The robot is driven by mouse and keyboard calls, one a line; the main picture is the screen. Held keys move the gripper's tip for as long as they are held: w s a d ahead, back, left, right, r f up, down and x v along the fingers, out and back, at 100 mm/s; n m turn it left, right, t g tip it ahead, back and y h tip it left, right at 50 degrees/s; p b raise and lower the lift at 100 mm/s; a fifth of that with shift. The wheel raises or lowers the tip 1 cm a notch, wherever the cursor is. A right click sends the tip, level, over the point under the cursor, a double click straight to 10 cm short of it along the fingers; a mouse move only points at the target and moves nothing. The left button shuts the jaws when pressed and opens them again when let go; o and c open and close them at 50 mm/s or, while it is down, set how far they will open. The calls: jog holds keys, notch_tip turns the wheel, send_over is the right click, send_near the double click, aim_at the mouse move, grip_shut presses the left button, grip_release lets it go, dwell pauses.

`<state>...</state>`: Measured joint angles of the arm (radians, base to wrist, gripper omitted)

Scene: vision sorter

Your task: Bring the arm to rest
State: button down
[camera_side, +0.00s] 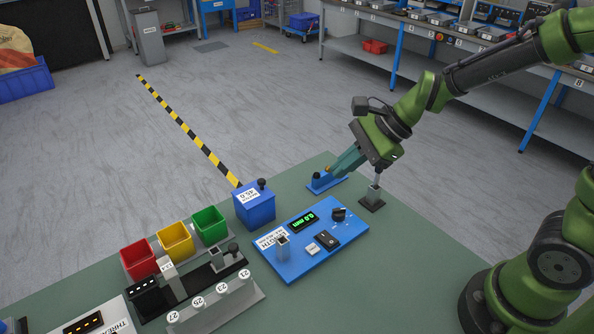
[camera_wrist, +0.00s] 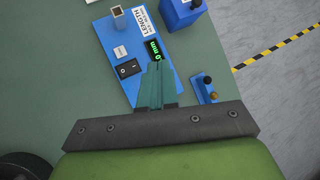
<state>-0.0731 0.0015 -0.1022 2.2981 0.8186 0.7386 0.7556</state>
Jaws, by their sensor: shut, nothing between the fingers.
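My gripper (camera_side: 340,168) is at the far right part of the green table, with its teal fingers pointing down and to the left. The fingers are shut together with nothing between them. In the wrist view the fingers (camera_wrist: 157,68) appear over the edge of the blue length-measuring panel (camera_wrist: 128,50). In the side view that panel (camera_side: 291,265) lies to the lower left of the fingers, and its display reads 0.0 mm. My arm reaches in from the right, bent at the elbow.
A small blue base with a knob (camera_side: 317,182) and a dark post stand (camera_side: 371,203) are close to the fingers. A blue box (camera_side: 255,209) stands left of them. Red (camera_side: 138,262), yellow (camera_side: 175,244) and green (camera_side: 209,227) bins stand further left.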

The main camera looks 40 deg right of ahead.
jog(key=s+d+r+n+t+h, duration=0.1)
jog(key=s+d+r+n+h, duration=0.1)
jog(key=s+r+n, duration=0.2)
jog(key=s+d+r+n+t+h, duration=0.1)
jog(key=s+d+r+n+h, duration=0.1)
jog(key=s+n, duration=0.6)
notch_tip(320, 180, up, 3)
jog(key=d+n, duration=0.1)
jog(key=n, duration=0.3)
jog(key=shift+s+d, duration=0.2)
jog(key=shift+d, duration=0.15)
jog(key=shift+f, duration=0.1)
